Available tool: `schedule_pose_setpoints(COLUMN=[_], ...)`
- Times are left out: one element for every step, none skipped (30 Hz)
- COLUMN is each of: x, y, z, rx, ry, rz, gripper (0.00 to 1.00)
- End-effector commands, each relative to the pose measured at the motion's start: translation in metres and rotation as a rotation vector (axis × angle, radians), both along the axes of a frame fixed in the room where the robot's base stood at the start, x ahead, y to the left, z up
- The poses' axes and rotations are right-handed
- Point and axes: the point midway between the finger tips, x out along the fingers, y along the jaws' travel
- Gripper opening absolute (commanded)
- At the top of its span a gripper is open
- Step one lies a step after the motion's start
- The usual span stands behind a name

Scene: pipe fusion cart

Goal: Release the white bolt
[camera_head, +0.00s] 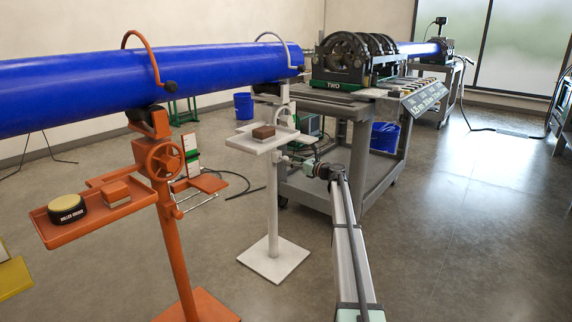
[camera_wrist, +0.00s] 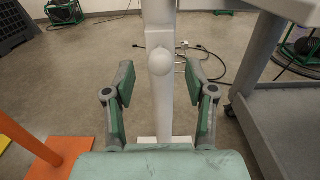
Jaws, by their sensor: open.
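The white bolt (camera_wrist: 160,62) is a rounded white knob on the front of the white post (camera_wrist: 161,105), in the middle of the wrist view. My gripper (camera_wrist: 159,75) is open. I cannot make out the bolt clearly there. Whether the fingertips reach level with the bolt in depth is hard to tell.
The grey cart (camera_head: 325,185) with the black fusion machine (camera_head: 345,60) stands close on the right. The orange stand (camera_head: 170,200) is on the left, its tray holding a round tin and a block. The blue pipe (camera_head: 90,85) runs overhead. A brown block (camera_head: 264,132) sits on the white tray.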

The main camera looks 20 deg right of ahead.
Motion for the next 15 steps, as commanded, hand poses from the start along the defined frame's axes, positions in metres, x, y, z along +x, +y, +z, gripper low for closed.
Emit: schedule_pose_setpoints(x=[0.009,0.013,0.018,0.021,0.023,0.026,0.028,0.03,0.032,0.033,0.034,0.034,0.034,0.035,0.035], y=[0.003,0.006,0.008,0.01,0.012,0.014,0.015,0.016,0.017,0.018,0.018,0.019,0.019,0.019,0.019], z=[-0.002,-0.002,-0.002,-0.002,-0.002,-0.002,-0.002,-0.002,-0.001,-0.001,-0.001,-0.001,-0.001,-0.001,0.0], rx=[-0.001,-0.001,-0.001,-0.001,-0.001,-0.001,-0.001,-0.001,-0.001,-0.001,-0.001,-0.001,-0.001,-0.001,-0.001], ry=[0.0,0.0,0.0,0.0,0.0,0.0,0.0,0.0,0.0,0.0,0.0,0.0,0.0,0.0,0.0], rz=[0.001,0.0,0.001,0.001,0.001,0.001,0.001,0.0,0.0,0.0,-0.001,-0.001,-0.001,-0.001,-0.001], gripper=[0.56,0.56,0.56,0.56,0.56,0.56,0.56,0.56,0.56,0.56,0.56,0.56,0.56,0.56,0.56])
